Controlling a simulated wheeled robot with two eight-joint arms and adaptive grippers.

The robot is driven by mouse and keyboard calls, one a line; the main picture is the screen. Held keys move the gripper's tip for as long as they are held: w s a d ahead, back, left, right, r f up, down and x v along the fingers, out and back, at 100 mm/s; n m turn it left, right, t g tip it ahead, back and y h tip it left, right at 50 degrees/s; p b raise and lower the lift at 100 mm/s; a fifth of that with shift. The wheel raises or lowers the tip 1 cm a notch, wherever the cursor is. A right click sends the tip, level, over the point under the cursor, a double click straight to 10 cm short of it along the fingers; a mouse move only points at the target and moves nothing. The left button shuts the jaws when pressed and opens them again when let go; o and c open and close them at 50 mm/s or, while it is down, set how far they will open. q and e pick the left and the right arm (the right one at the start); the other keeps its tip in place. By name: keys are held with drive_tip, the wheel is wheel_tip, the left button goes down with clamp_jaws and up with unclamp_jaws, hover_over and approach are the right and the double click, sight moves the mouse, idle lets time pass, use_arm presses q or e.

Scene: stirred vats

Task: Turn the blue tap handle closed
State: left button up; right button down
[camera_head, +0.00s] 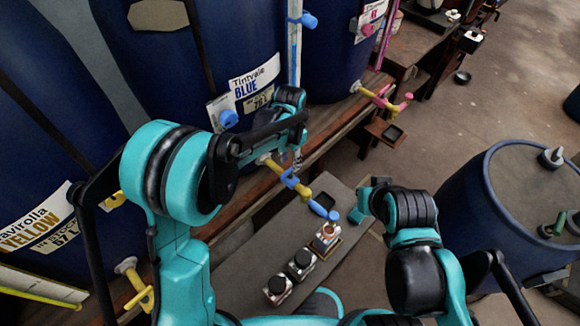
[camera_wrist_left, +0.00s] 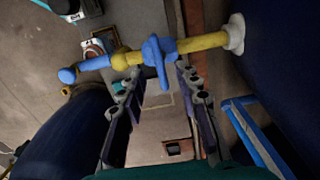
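The blue tap handle (camera_head: 290,180) sits across a yellow tap (camera_head: 270,163) on the dark blue vat labelled Tintvale BLUE (camera_head: 345,45). The tap has a blue spout end (camera_head: 323,209). In the left wrist view the handle (camera_wrist_left: 155,50) is a blue cross-piece, one end pointing down the picture between my fingers. My left gripper (camera_wrist_left: 158,75) is open, with a fingertip on each side of that end; contact cannot be told. In the head view my left gripper (camera_head: 287,155) is partly hidden by its arm, just behind the handle. My right arm shows at the right, but its fingers do not.
A grey bench (camera_head: 245,262) below the tap bears several small jars (camera_head: 301,263). A pink tap (camera_head: 382,97) is on the vat beyond, and a vat labelled YELLOW (camera_head: 40,225) stands left. A blue drum (camera_head: 460,200) stands right. Open floor lies at upper right.

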sight(290, 169)
use_arm(q)
wheel_tip(290, 169, up, 7)
idle(0.3)
drive_tip(key=shift+s+f, duration=0.1)
idle(0.4)
